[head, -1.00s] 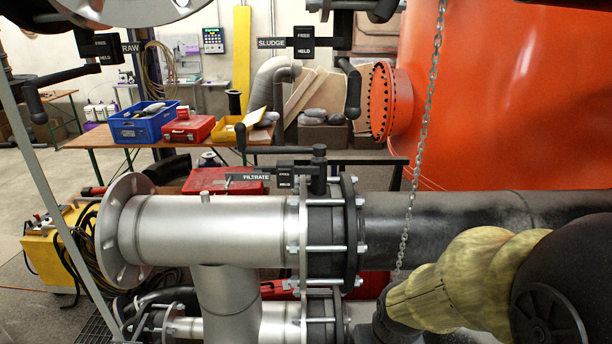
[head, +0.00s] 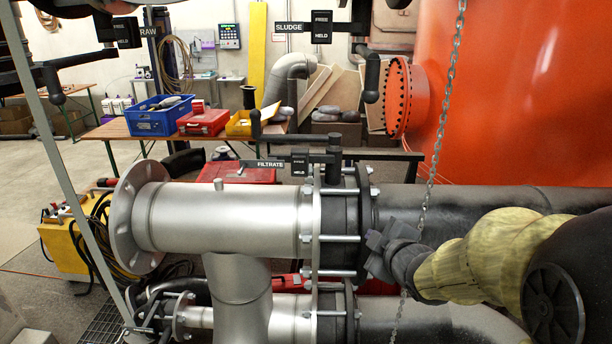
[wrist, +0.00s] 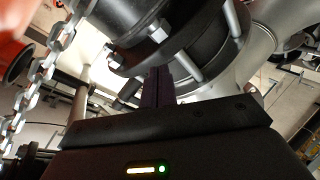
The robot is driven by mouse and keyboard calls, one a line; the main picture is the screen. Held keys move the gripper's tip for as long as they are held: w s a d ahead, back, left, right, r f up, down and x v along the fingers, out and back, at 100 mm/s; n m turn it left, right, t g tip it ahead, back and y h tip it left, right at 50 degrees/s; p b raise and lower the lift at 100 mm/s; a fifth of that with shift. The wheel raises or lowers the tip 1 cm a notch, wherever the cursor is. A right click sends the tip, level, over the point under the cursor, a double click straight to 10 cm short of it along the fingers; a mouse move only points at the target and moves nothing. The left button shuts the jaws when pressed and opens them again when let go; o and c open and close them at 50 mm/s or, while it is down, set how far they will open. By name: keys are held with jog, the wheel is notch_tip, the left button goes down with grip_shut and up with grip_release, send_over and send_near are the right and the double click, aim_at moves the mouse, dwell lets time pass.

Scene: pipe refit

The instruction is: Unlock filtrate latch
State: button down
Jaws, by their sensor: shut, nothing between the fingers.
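The filtrate latch is a black lever (head: 290,139) on top of the flanged valve body. Its upright grip (head: 255,122) is at the left end, and its bar runs right to a black post (head: 333,150). A "FILTRATE" label (head: 270,164) and a FREE/HELD plate (head: 299,163) sit just below the bar; which word is marked is too small to tell. My gripper (head: 374,243) is shut and empty, below and right of the latch, close beside the valve's right flange. In the wrist view the closed fingers (wrist: 160,84) point at bolted flanges; the grip cannot be made out there.
A silver tee pipe (head: 230,222) lies left of the valve (head: 338,225). A chain (head: 440,110) hangs just right of my gripper. The SLUDGE latch plate (head: 321,27) and RAW latch plate (head: 127,32) are higher up. An orange tank (head: 500,100) fills the right back.

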aim_at(304, 170)
jog(key=s+a+r+n+y+b, duration=0.1)
jog(key=a+r+n+y, duration=0.6)
jog(key=n, duration=0.7)
notch_tip(304, 170, up, 2)
jog(key=y, duration=0.3)
jog(key=shift+s+a+r, duration=0.25)
jog(key=shift+a, duration=0.1)
jog(key=shift+w+a+t, duration=0.1)
jog(key=shift+t, duration=0.2)
jog(key=p+x, duration=0.1)
jog(key=x, duration=0.3)
jog(key=w+d+p+x, duration=0.1)
jog(key=p+x, duration=0.1)
jog(key=x, duration=0.1)
jog(key=p+x, duration=0.2)
jog(key=x, duration=0.2)
jog(key=shift+w+r, duration=0.3)
jog(key=shift+w, duration=0.75)
jog(key=shift+f, duration=0.1)
jog(key=shift+a, duration=0.15)
